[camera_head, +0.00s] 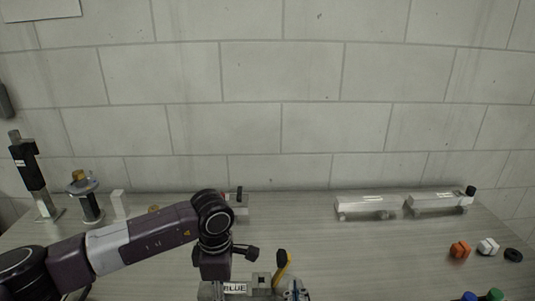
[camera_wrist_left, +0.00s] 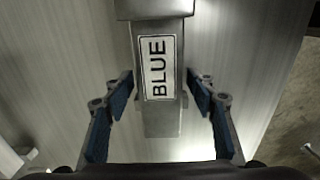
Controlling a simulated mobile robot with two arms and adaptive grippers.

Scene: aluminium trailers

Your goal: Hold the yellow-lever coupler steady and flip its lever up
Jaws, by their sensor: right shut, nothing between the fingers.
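A grey metal coupler (camera_head: 262,281) with a yellow lever (camera_head: 283,268) shows at the bottom middle of the head view. The lever slants upward and has a dark tip. A bar labelled BLUE (camera_head: 235,289) is left of the lever; the label also shows in the left wrist view (camera_wrist_left: 158,67). My left gripper (camera_wrist_left: 161,88) is open, its blue-padded fingers on either side of the labelled bar with gaps to it. My left wrist hides its fingers in the head view. My right gripper (camera_head: 295,291) is shut and empty, just right of the lever's base, partly cut off by the frame.
Two pale metal rails (camera_head: 368,206) (camera_head: 437,202) lie at the back right. An orange knob (camera_head: 459,250), a white knob (camera_head: 488,246) and a black ring (camera_head: 513,255) are at right. A tall black-and-grey tool (camera_head: 31,175) stands at far left. The table right of the lever is mostly clear.

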